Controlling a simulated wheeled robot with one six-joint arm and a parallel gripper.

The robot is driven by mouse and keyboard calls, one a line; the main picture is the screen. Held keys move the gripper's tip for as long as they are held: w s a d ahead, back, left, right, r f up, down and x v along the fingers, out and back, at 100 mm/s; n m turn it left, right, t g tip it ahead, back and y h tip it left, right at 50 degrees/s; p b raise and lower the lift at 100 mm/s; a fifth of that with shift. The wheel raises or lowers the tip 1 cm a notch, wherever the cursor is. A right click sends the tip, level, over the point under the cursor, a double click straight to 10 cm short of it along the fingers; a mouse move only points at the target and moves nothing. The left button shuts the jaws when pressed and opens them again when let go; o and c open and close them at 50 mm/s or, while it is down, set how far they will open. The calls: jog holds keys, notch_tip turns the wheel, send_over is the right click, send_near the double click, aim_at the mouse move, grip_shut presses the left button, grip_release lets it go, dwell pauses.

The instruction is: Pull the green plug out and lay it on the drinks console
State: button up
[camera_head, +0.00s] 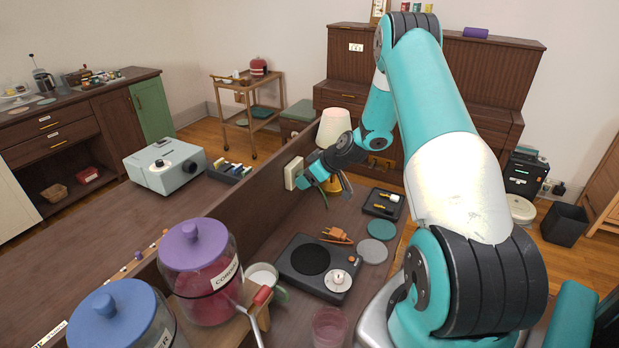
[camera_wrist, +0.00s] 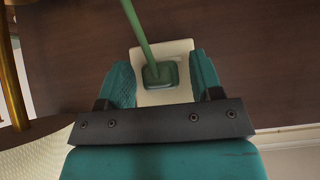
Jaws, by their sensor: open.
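The green plug (camera_wrist: 160,75) sits in a cream socket plate (camera_wrist: 165,97), with its green cable (camera_wrist: 138,22) running up in the wrist view. In the head view the socket plate (camera_head: 293,173) is on the upright wooden panel of what looks like the drinks console (camera_head: 290,225), a dark wooden top. My gripper (camera_wrist: 160,65) is open, one teal finger on each side of the plug, with visible gaps between fingers and plug. In the head view my gripper (camera_head: 306,181) is at the plate and largely hides the plug.
On the console stand a black hot plate (camera_head: 310,262), an orange plug (camera_head: 337,235), a black tray (camera_head: 382,203), coasters (camera_head: 372,251) and a lamp (camera_head: 333,127). Lidded jars (camera_head: 203,275) stand at the near left. Bare wood lies between the hot plate and panel.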

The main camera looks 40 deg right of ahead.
jog(key=c, duration=0.9)
jog(key=shift+s+d+b, duration=0.25)
jog(key=shift+s+d, duration=0.05)
jog(key=shift+s, duration=0.5)
jog(key=shift+s+d+b, duration=0.25)
jog(key=shift+s, duration=0.5)
jog(key=s, duration=0.1)
jog(key=s+d+b, duration=0.1)
jog(key=s, duration=0.1)
jog(key=shift+s+d, duration=0.15)
jog(key=shift+s, duration=0.15)
jog(key=shift+s, duration=0.1)
